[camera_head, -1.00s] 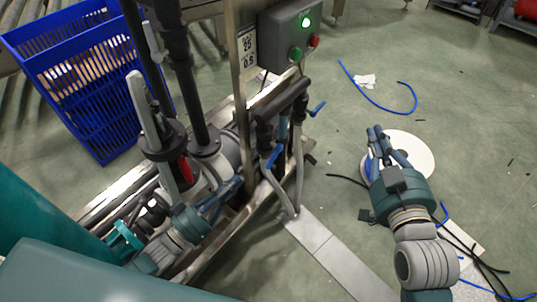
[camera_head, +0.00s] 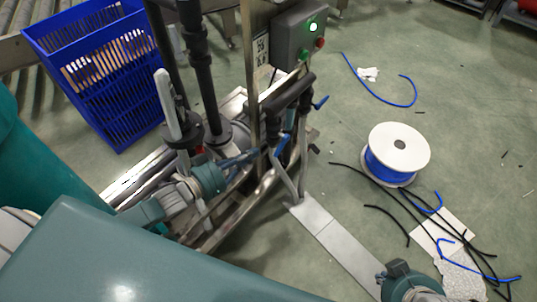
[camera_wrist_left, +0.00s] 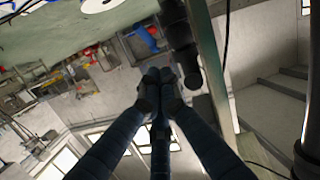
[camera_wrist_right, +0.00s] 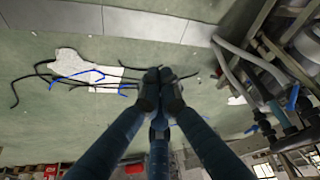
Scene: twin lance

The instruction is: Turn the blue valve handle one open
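A blue valve handle (camera_head: 283,144) sits on the near side of the black-and-grey pipe frame in the head view. A second blue handle (camera_head: 320,102) sticks out on the far side. Blue handles also show at the right of the right wrist view (camera_wrist_right: 293,97). My left gripper (camera_head: 256,155) points at the pipes, its tips just left of the near handle; I cannot tell whether they touch anything. In the left wrist view its fingers (camera_wrist_left: 160,75) meet, with nothing visible between them. My right gripper (camera_wrist_right: 160,76) has its fingers together and empty, above the floor.
A control box (camera_head: 298,37) with a green light stands above the pipes. A blue crate (camera_head: 105,85) is at the left. A white spool (camera_head: 398,148) and loose cables lie on the floor at the right. A grey upright lever (camera_head: 168,105) stands close to my left arm.

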